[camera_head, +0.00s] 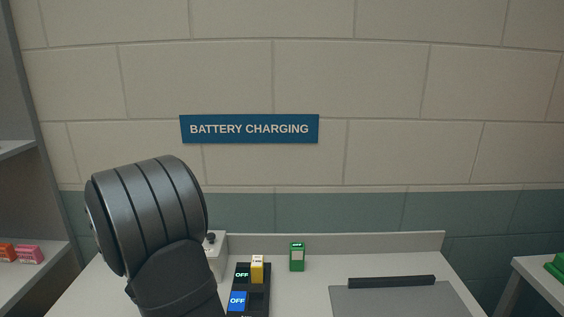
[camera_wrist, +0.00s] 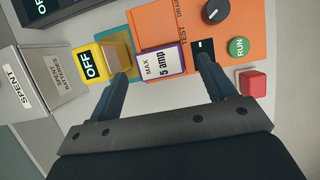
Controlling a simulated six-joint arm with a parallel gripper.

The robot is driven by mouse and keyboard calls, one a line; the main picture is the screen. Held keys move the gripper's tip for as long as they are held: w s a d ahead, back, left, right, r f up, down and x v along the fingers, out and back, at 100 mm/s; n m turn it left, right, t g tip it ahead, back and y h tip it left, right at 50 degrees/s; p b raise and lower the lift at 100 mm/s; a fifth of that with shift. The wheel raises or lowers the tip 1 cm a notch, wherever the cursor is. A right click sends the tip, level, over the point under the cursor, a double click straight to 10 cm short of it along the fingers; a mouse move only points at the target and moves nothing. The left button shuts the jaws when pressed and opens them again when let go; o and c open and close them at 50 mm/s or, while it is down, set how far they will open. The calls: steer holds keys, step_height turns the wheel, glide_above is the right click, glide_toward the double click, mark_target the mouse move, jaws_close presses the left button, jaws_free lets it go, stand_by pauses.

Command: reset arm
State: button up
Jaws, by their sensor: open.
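My gripper (camera_wrist: 164,62) is open in the wrist view, with nothing held between its fingers. A yellow battery (camera_wrist: 94,64) with an OFF display is beside the left finger; I cannot tell whether they touch. An orange tester (camera_wrist: 176,24) lies beyond the fingers, with a "MAX 5 amp" label (camera_wrist: 162,64) showing between them. The right finger overlaps a dark slot in the tester. In the head view my dark arm fills the lower left, and the gripper is not visible there.
A black charger (camera_head: 258,299) holds a yellow battery (camera_head: 257,268) and a blue battery (camera_head: 237,300). A green battery (camera_head: 297,257) stands on the bench at the back. A grey panel (camera_head: 385,301) lies at right. A SPENT bin (camera_wrist: 24,98) is left of the gripper.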

steer(key=v, duration=1.1)
steer(key=x, duration=1.7)
step_height(320, 180, up, 7)
steer(key=shift+f, duration=0.15)
steer(key=shift+w+d+r, duration=0.15)
steer(key=shift+w+d, duration=0.15)
steer(key=shift+d, duration=0.35)
steer(key=shift+w+d+r, duration=0.15)
steer(key=shift+w+d, duration=0.15)
steer(key=shift+d, duration=0.35)
steer(key=shift+w+d+r, duration=0.15)
steer(key=shift+w+d, duration=0.15)
steer(key=shift+d, duration=0.4)
jaws_close()
